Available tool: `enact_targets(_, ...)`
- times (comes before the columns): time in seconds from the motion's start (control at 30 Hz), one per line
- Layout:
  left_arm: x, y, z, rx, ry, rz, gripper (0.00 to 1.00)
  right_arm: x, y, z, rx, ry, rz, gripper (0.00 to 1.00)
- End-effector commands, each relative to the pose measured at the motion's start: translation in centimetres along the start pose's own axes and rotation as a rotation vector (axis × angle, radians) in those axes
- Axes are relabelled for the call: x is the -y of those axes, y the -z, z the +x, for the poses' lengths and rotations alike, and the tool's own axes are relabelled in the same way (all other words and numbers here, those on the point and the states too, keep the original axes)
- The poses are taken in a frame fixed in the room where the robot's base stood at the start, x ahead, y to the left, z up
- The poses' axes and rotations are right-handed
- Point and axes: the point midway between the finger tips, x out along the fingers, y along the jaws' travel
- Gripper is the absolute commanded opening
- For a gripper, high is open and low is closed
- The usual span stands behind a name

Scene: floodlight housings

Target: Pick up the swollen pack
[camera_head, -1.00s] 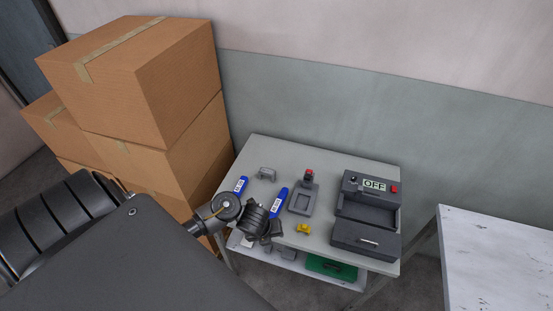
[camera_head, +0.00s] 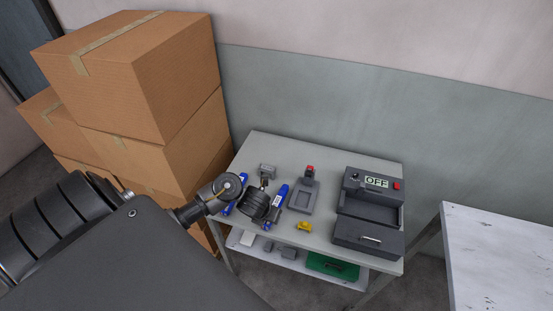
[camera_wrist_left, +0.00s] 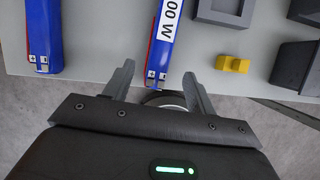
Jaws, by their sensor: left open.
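Two blue packs with white labels lie on the grey table. The left pack (camera_head: 242,181) is partly hidden by my left arm; it also shows in the left wrist view (camera_wrist_left: 42,35). The right pack (camera_head: 281,194) lies beside my left gripper (camera_head: 271,200) in the head view. In the left wrist view, the near end of the right pack (camera_wrist_left: 163,50) reaches between the tips of my open left gripper (camera_wrist_left: 158,70), with nothing gripped. I cannot tell from these views which pack is swollen. My right gripper is out of view.
A grey tray fixture (camera_head: 304,196), a yellow block (camera_wrist_left: 233,64) and a dark box with an OFF display (camera_head: 370,210) stand to the right. A lower shelf holds a green item (camera_head: 332,266). Cardboard boxes (camera_head: 150,90) are stacked at left; a white table (camera_head: 500,250) is at right.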

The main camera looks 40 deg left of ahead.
Motion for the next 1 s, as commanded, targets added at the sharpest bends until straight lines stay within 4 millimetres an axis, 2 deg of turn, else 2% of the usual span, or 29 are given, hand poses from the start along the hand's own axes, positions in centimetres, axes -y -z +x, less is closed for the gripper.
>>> enact_targets(0.33,-0.1,0.2,4.5,-0.002,0.001,-0.002,0.56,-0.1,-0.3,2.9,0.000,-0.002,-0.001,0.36)
enact_targets(0.47,-0.1,0.0,5.2,-0.001,0.000,-0.002,0.56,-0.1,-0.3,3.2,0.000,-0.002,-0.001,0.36)
enact_targets(0.7,-0.1,0.0,5.1,0.000,0.000,-0.001,0.55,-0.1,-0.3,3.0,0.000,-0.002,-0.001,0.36)
enact_targets(1.0,-0.1,0.0,5.1,0.000,0.000,-0.001,0.16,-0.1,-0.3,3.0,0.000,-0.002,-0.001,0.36)
